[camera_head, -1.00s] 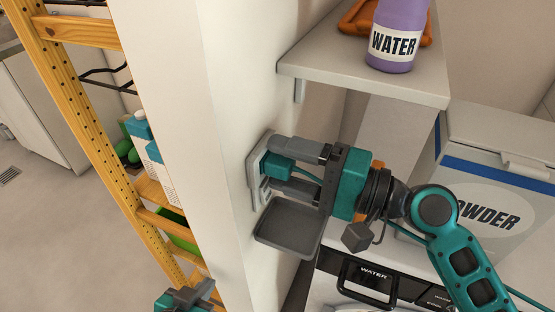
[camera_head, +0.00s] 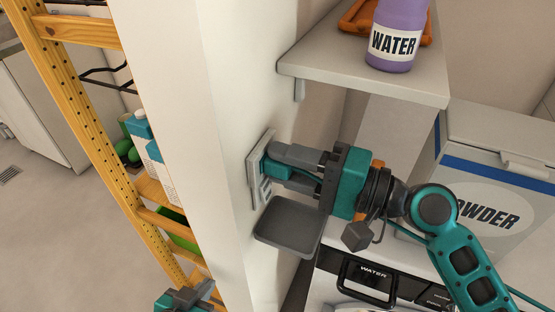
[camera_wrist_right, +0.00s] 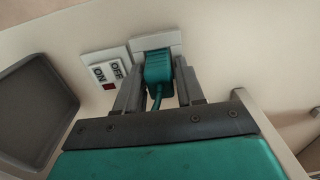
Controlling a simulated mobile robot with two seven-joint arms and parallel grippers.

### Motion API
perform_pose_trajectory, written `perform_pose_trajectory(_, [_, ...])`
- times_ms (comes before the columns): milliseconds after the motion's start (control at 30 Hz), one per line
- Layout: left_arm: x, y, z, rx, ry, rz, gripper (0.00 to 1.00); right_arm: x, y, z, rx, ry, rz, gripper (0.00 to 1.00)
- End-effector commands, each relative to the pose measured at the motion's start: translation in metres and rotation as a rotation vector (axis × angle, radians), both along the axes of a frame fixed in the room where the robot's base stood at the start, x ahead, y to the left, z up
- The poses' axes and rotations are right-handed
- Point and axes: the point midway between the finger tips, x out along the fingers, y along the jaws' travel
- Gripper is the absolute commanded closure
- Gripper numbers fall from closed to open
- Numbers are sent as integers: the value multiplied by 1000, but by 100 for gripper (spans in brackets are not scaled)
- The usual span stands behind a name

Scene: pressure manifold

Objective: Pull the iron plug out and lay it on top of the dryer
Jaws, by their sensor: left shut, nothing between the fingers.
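The teal iron plug (camera_head: 280,176) sits in a white wall outlet on the side of the pillar. It also shows in the right wrist view (camera_wrist_right: 158,70), with its cord running down between my fingers. My right gripper (camera_head: 287,168) has one finger on each side of the plug and appears closed on it. My left gripper (camera_head: 190,296) is low at the left of the pillar, shut and empty. A white machine (camera_head: 400,258) with a WATER drawer, apparently the dryer, stands at the lower right, partly hidden by my right arm.
An ON/OFF switch (camera_wrist_right: 108,72) is beside the outlet. A grey tray (camera_head: 288,226) juts from the wall below my right gripper. A shelf (camera_head: 365,75) above holds a purple WATER bottle (camera_head: 398,35). A POWDER box (camera_head: 490,180) stands at right. A yellow rack (camera_head: 95,140) is at left.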

Motion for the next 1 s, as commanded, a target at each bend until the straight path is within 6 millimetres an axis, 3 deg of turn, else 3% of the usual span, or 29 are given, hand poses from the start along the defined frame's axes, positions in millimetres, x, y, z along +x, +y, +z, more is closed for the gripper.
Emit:
perform_pose_trajectory(367, [0,0,0,0,-1,1,100,0,0,0,1,0,0,99])
perform_pose_trajectory(1000, [3,1,-2,1,-6,1,100,-4,-13,-1,-1,0,-1,100])
